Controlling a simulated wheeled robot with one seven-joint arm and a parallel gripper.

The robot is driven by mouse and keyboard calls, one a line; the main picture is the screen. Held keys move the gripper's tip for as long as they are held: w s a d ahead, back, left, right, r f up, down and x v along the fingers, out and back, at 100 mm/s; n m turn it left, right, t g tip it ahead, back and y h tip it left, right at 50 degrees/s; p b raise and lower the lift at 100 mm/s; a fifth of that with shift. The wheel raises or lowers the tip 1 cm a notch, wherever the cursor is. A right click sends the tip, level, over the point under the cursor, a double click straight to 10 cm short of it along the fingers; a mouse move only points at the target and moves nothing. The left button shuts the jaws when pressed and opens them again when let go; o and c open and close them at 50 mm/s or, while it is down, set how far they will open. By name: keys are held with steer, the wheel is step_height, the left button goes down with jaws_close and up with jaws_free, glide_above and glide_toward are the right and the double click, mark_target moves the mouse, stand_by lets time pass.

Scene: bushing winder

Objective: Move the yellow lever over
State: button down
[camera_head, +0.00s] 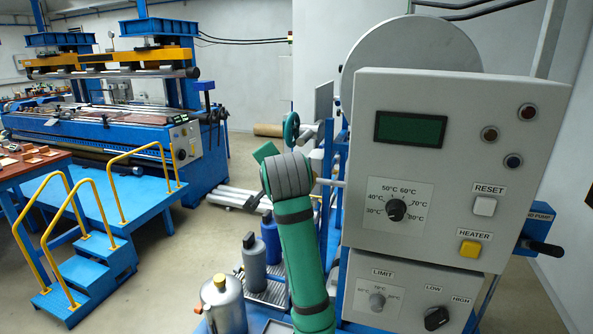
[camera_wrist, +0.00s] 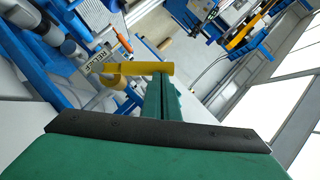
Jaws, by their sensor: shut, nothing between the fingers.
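The yellow lever (camera_wrist: 140,69) shows in the wrist view, just left of the upper middle, as a bar with a rounded hub at its left end. My gripper (camera_wrist: 162,82) is shut and empty, its green fingers pointing up the picture. The fingertips overlap the right end of the bar; I cannot tell whether they touch it. In the head view, my green and grey arm reaches up beside the control box, and I cannot make out the lever or the fingertips there.
A white label (camera_wrist: 97,60) with black letters sits beside the lever. In the head view, a grey control box (camera_head: 460,110) stands close on the right of my arm. Open floor lies beyond, before a blue machine (camera_head: 205,150).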

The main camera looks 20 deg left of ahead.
steer(key=shift+w+a+f, duration=0.1)
steer(key=shift+a+f, duration=0.4)
steer(key=shift+a, duration=0.25)
steer(key=shift+w+f, duration=0.1)
steer(key=shift+w, duration=0.05)
